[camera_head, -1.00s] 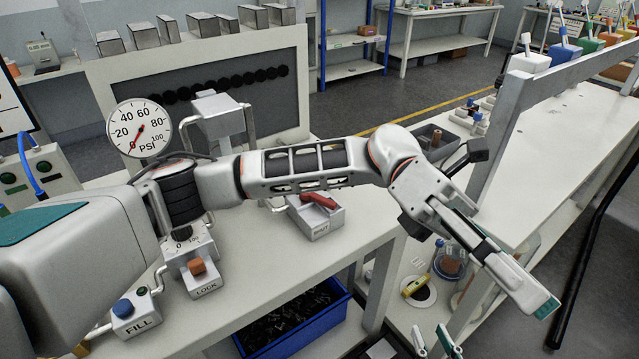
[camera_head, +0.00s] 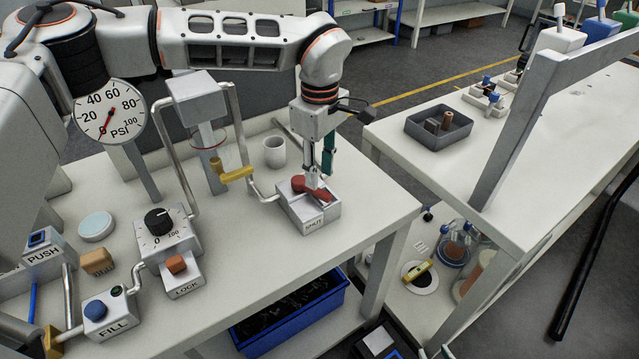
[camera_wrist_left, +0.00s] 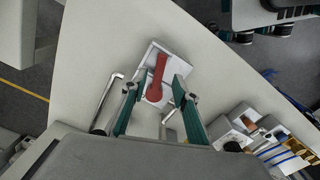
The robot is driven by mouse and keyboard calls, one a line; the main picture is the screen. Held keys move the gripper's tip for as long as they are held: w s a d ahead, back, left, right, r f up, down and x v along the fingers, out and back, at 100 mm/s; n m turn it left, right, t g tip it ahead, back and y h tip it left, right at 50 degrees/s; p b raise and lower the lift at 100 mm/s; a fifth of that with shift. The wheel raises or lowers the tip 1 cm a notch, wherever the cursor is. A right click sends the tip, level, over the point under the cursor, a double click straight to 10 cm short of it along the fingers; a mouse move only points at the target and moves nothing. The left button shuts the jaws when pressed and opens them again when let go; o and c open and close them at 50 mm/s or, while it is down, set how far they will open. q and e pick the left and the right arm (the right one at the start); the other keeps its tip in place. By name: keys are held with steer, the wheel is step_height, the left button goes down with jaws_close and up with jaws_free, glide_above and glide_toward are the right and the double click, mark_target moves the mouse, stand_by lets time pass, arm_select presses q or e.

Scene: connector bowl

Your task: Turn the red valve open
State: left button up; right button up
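The red valve (camera_head: 299,184) is a red lever on a light grey block (camera_head: 313,215) marked SHUT, on the near table. My left gripper (camera_head: 319,177) points down over it, fingertips close to the lever. In the left wrist view the red lever (camera_wrist_left: 157,78) lies between the two spread fingers of the left gripper (camera_wrist_left: 154,88), with gaps on both sides. The gripper is open; I cannot tell whether a finger touches the lever. Of my right gripper, at most small tips show at the bottom edge of the head view.
A pressure gauge (camera_head: 109,111), a dial box (camera_head: 165,232), LOCK (camera_head: 184,283) and FILL (camera_head: 107,318) blocks stand left. Bent pipes and a yellow handle (camera_head: 233,174) are beside the valve. A white cup (camera_head: 275,152) stands behind it. A grey tray (camera_head: 438,130) is on the right table.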

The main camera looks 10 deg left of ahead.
mark_target(320, 191)
arm_select(q)
steer(key=shift+f, duration=2.35)
jaws_close()
